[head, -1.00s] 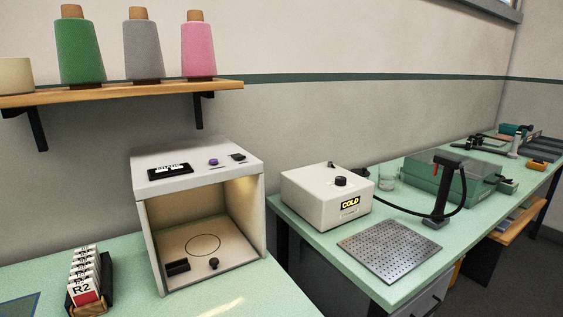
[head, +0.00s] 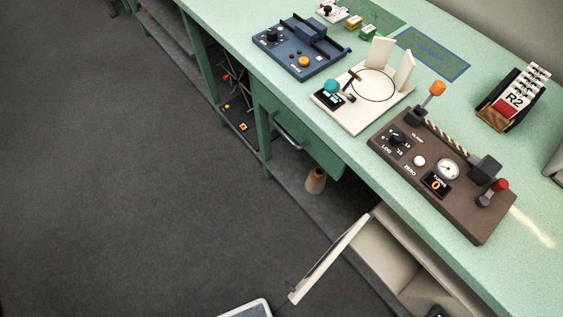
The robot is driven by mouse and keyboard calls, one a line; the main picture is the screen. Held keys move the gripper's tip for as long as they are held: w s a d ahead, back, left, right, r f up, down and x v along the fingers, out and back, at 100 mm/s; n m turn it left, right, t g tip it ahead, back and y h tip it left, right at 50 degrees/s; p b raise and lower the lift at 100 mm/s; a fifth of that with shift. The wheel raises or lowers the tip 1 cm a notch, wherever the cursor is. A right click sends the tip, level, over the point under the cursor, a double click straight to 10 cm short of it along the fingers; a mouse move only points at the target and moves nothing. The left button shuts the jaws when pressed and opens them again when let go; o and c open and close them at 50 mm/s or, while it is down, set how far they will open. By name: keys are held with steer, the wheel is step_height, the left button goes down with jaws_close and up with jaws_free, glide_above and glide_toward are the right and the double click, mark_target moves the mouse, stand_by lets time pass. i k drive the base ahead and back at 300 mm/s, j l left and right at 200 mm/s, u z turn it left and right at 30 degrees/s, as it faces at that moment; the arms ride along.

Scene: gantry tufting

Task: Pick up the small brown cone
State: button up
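A small brown cone (head: 316,181) stands upright on the grey low shelf under the green workbench, below a drawer with a metal handle. It is tan-brown and narrows toward the top. The bench edge and drawer hang above it, and part of the space behind it is dark. My gripper is not in view.
The green bench (head: 340,152) runs diagonally, with a brown gauge box (head: 434,185), a white circle-marked plate (head: 352,118), a blue device (head: 303,62) and a card rack (head: 512,97) on top. An open white door (head: 330,258) juts out right of the cone. The dark floor (head: 130,170) at left is clear.

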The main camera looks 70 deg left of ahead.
mark_target(316, 179)
steer(key=u, duration=1.3)
